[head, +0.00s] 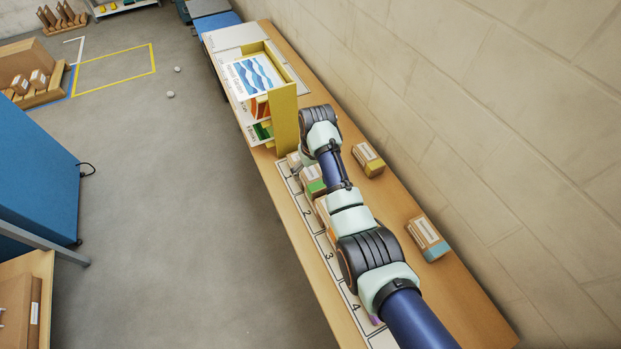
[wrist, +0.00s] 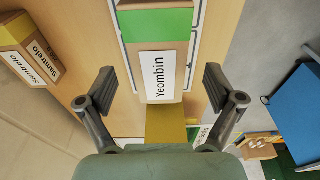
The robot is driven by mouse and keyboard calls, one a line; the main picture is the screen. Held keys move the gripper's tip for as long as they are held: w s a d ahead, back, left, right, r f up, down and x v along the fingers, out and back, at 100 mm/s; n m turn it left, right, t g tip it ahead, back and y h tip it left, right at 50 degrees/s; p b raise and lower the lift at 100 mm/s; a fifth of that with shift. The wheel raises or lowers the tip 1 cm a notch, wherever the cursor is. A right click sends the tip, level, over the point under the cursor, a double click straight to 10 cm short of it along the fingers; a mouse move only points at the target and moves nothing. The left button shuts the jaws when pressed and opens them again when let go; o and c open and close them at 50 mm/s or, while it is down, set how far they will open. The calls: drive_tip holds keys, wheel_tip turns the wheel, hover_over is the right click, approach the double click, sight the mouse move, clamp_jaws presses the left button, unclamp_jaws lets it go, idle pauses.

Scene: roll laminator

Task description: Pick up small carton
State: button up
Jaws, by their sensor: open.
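A small brown carton (wrist: 158,98) with a white "Yeombin" label lies below my gripper (wrist: 158,78) in the wrist view. My gripper is open, with one finger out to each side of this carton and apart from it. A green band (wrist: 157,24) shows directly above the label; I cannot tell whether it belongs to the same carton.
A yellow panel (head: 284,120) of the stand rises close to the cartons, and it also shows in the wrist view (wrist: 165,122). A yellow-banded carton (head: 368,160) and a blue-banded carton (head: 428,238) stand by the wall. The numbered strip (head: 329,256) runs along the bench's edge.

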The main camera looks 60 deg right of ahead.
sight(311, 174)
wheel_tip(311, 174, down, 4)
drive_tip(key=shift+w+d+r+b, duration=0.1)
drive_tip(key=shift+d+r+b, duration=0.05)
drive_tip(key=shift+b, duration=0.3)
drive_tip(key=c, duration=1.3)
drive_tip(key=shift+r, duration=0.1)
drive_tip(key=shift+c, duration=0.2)
